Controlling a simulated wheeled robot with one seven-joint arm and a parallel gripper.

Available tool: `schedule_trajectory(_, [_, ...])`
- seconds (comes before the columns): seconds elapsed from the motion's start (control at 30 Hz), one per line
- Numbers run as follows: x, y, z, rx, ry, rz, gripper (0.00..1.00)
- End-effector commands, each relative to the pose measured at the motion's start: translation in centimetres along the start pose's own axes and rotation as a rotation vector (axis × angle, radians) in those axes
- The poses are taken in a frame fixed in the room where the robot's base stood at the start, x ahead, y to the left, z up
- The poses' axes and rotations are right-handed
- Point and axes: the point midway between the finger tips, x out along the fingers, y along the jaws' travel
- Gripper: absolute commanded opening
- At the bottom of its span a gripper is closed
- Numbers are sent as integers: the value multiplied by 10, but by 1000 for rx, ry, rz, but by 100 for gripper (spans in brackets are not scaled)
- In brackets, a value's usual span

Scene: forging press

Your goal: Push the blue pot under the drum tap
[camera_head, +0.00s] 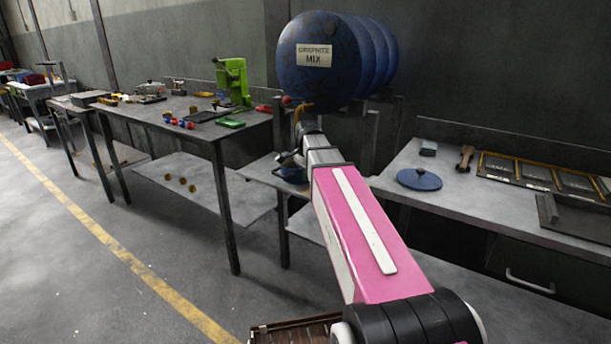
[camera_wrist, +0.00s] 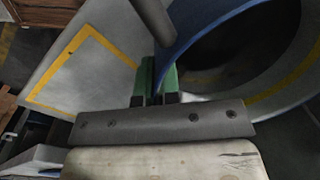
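The blue pot (camera_head: 293,176) stands on a low grey stand below the drum tap (camera_head: 301,109), mostly hidden by my arm in the head view. In the wrist view its blue rim (camera_wrist: 205,30) and dark open inside fill the upper right. My gripper (camera_wrist: 158,78) has its green fingers close together, with the pot's blue wall between them. The tap is brass-coloured with a red knob and sticks out from the front of the blue drum (camera_head: 335,85), labelled graphite mix. The pot's exact offset from the tap is hidden.
A yellow square outline (camera_wrist: 60,65) is marked on the grey surface left of the pot. A dark grey bar (camera_wrist: 152,20) crosses near the rim. A blue lid (camera_head: 419,180) lies on the right bench. The left bench (camera_head: 215,133) holds a green press (camera_head: 232,80) and small parts.

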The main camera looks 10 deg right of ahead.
Motion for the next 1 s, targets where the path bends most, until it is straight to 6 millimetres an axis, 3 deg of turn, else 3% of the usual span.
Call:
schedule_trajectory(0.23, [0, 1, 0, -1, -1, 2, 0])
schedule_trajectory(0.27, [0, 1, 0, -1, -1, 2, 7])
schedule_trajectory(0.33, [0, 1, 0, -1, -1, 1, 30])
schedule_trajectory(0.37, [0, 1, 0, -1, -1, 1, 33])
schedule_trajectory(0.77, [-6, 0, 0, 0, 0, 0, 33])
schedule_trajectory(1.0, [-38, 0, 0, 0, 0, -2, 33])
